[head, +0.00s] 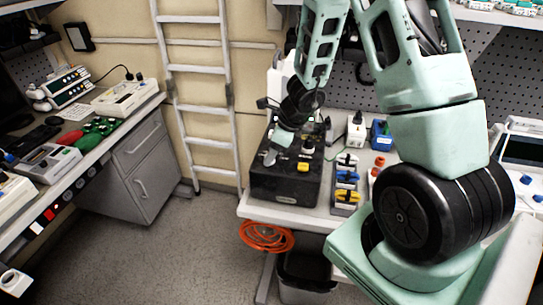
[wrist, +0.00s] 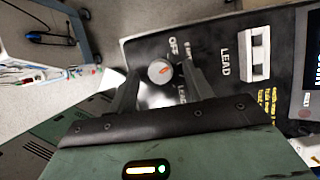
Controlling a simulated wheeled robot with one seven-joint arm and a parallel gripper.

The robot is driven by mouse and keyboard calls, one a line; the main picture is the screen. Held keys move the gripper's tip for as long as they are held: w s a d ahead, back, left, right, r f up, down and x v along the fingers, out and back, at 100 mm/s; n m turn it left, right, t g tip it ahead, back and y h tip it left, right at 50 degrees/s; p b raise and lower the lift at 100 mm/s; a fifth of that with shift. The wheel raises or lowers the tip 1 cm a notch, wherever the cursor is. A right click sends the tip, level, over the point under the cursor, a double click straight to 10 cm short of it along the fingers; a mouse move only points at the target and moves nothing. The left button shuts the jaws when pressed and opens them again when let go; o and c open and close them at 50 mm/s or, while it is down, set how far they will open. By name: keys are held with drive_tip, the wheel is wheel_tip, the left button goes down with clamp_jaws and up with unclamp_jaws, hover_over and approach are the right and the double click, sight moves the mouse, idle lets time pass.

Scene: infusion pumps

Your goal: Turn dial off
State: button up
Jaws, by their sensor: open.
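The dial (wrist: 160,71) is a round grey knob with a small orange-red mark, on a black panel (wrist: 215,75) in the wrist view. The word OFF is printed just above and right of the dial, and LEAD is beside a pale rocker switch (wrist: 255,52). My gripper (wrist: 160,76) is open, its two dark fingers on either side of the dial; I cannot tell whether they touch it. In the head view my gripper (head: 271,155) is at the left part of the black box (head: 285,188), which stands on the bench. The dial is hidden there.
A yellow part (head: 303,167) sits on the box top. Blue and yellow clamps (head: 346,182) lie right of the box. A ladder (head: 200,90) leans on the wall behind left. An orange cable (head: 266,237) hangs below the bench edge. The floor at left is clear.

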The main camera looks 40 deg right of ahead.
drive_tip(key=shift+w+a+f, duration=0.1)
drive_tip(key=shift+f, duration=0.3)
drive_tip(key=shift+c, duration=0.3)
drive_tip(key=c, duration=0.9)
drive_tip(key=shift+r, duration=0.1)
drive_tip(key=n+g+p, duration=0.1)
drive_tip(key=n+p, duration=0.1)
drive_tip(key=n, duration=0.1)
drive_tip(key=shift+w+r+n+y, duration=0.1)
drive_tip(key=shift+n+y, duration=0.2)
drive_tip(key=shift+y, duration=0.1)
drive_tip(key=n+g+p, duration=0.1)
drive_tip(key=n, duration=0.1)
drive_tip(key=n+p, duration=0.1)
drive_tip(key=n, duration=0.2)
drive_tip(key=shift+w+g+y, duration=0.1)
drive_tip(key=shift+g+y, duration=0.3)
drive_tip(key=shift+n, duration=0.3)
